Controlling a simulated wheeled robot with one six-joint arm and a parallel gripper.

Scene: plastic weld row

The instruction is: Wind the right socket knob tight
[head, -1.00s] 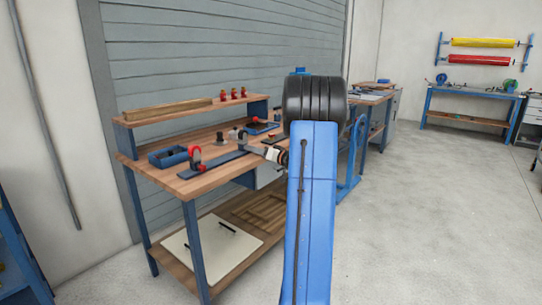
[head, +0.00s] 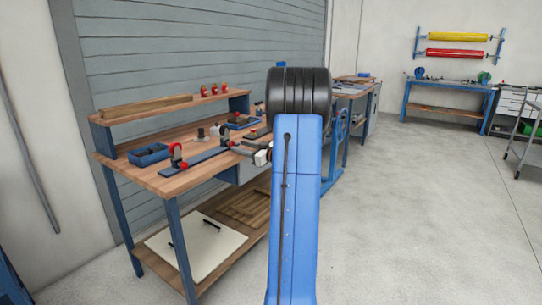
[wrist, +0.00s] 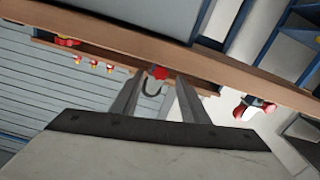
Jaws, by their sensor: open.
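A dark blue bar (head: 192,162) lies along the wooden workbench (head: 165,188). At its left end stands an upright red clamp-like part with a round red knob (head: 183,166). My gripper (head: 238,145) is over the bench near the bar's right end, fingers pointing left; my arm hides what lies behind it. In the wrist view my gripper (wrist: 160,78) is open, its two grey fingers apart. A red knob (wrist: 158,73) with a grey curved part shows between the fingertips; I cannot tell whether it is the right socket knob or how far off it is.
A lower shelf holds a white panel (head: 196,247). The floor (head: 400,220) to the right is clear.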

